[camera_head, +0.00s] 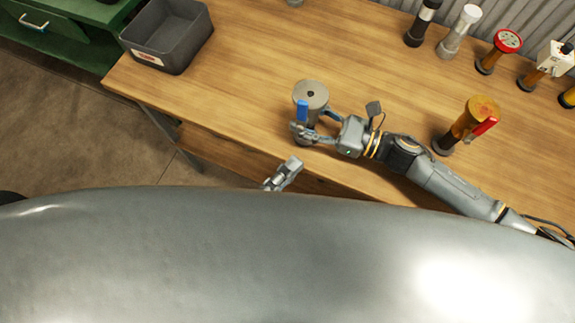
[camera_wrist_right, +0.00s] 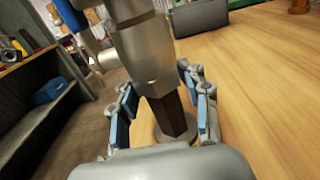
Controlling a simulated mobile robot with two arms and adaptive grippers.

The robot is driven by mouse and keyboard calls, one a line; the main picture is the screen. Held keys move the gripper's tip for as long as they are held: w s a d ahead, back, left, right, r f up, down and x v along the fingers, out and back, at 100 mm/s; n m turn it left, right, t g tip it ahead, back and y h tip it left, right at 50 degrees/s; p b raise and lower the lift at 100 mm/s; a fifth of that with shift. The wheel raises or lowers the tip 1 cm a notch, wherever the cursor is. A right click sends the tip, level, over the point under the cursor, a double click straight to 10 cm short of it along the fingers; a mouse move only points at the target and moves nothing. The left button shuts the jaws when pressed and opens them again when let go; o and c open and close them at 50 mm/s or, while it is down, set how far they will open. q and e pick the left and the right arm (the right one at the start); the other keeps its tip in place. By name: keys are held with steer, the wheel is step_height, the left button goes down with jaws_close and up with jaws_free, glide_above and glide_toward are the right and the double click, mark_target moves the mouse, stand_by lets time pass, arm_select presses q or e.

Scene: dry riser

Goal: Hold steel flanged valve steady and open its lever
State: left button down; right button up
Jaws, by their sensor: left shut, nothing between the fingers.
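The steel flanged valve (camera_head: 312,94) stands upright near the table's front edge, with a round grey flange on top. Its blue lever (camera_head: 302,110) is on the near side in the head view. My right gripper (camera_head: 318,133) reaches in from the right, its fingers on either side of the valve's lower part. In the right wrist view the valve's steel body (camera_wrist_right: 146,52) and dark stem (camera_wrist_right: 170,114) stand between the blue-padded fingers, with gaps showing at both sides. The lever's blue (camera_wrist_right: 68,14) shows at upper left. My left gripper (camera_head: 284,174) is shut and empty, below the valve in the picture, off the table edge.
A dark grey bin (camera_head: 168,36) stands at the table's left end. A yellow valve with a red lever (camera_head: 468,124) stands right, close to my right arm. Several other valves line the back right. The table (camera_head: 245,65) is clear between bin and steel valve.

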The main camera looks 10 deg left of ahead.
steer(key=o, duration=0.4)
steer(key=shift+c, duration=0.2)
